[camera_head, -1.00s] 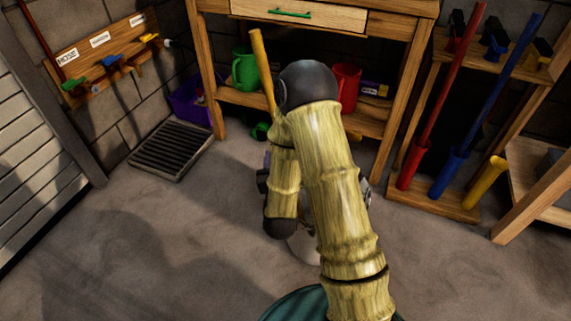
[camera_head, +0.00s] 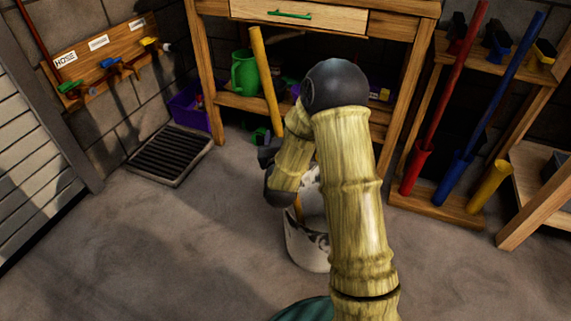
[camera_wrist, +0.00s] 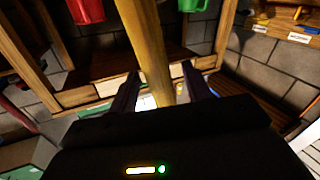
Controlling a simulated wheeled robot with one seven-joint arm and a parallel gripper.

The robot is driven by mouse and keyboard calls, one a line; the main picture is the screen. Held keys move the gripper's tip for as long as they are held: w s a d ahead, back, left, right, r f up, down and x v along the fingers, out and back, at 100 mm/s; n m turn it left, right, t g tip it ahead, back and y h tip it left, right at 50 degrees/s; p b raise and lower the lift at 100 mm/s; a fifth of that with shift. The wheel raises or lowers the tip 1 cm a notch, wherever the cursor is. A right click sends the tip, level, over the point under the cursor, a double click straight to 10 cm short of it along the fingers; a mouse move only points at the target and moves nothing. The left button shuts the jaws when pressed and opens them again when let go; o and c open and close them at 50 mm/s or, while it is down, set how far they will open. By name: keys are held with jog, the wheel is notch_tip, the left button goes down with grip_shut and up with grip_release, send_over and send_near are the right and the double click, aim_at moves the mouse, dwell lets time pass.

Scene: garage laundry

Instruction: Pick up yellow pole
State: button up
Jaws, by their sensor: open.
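The yellow pole (camera_head: 265,75) stands tilted in a white, dark-marked bucket (camera_head: 305,245) on the floor. Its top leans left in front of the workbench, and my arm hides its middle. In the wrist view the pole (camera_wrist: 151,40) runs between the two fingers of my gripper (camera_wrist: 161,75). The fingers are apart, one on each side of the pole, with visible gaps. In the head view my gripper (camera_head: 266,152) is mostly hidden behind my arm, close to the pole.
A wooden workbench (camera_head: 400,85) stands behind, with a green watering can (camera_head: 244,72) on its lower shelf. At right, a rack (camera_head: 432,203) holds red, blue and yellow tubes. A floor drain (camera_head: 170,153) lies left. The front-left floor is clear.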

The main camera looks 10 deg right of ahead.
jog(key=shift+b+x, duration=0.45)
jog(key=shift+x, duration=1.05)
grip_shut()
